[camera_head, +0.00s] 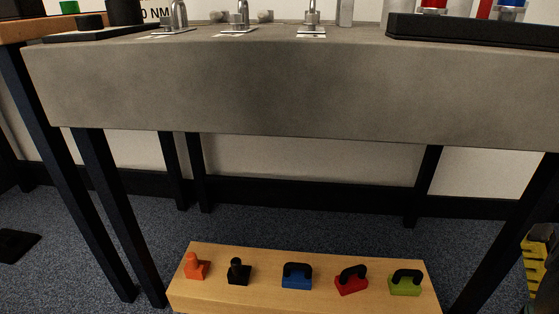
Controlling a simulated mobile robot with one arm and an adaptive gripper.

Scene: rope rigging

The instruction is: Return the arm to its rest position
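My arm and my gripper are not in view in the head camera. The only view is the head camera, which looks at the front of a grey concrete-like workbench (290,85) on dark legs. Nothing in this view shows how the arm is posed or whether the gripper holds anything.
A low wooden board (330,300) below the bench carries several coloured handles, including a blue one (297,276). Metal fittings (240,18) stand on the benchtop, with a black tray (475,30) at the right. Dark legs (120,220) flank blue-grey carpet (300,215). A yellow object (533,262) stands at the right edge.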

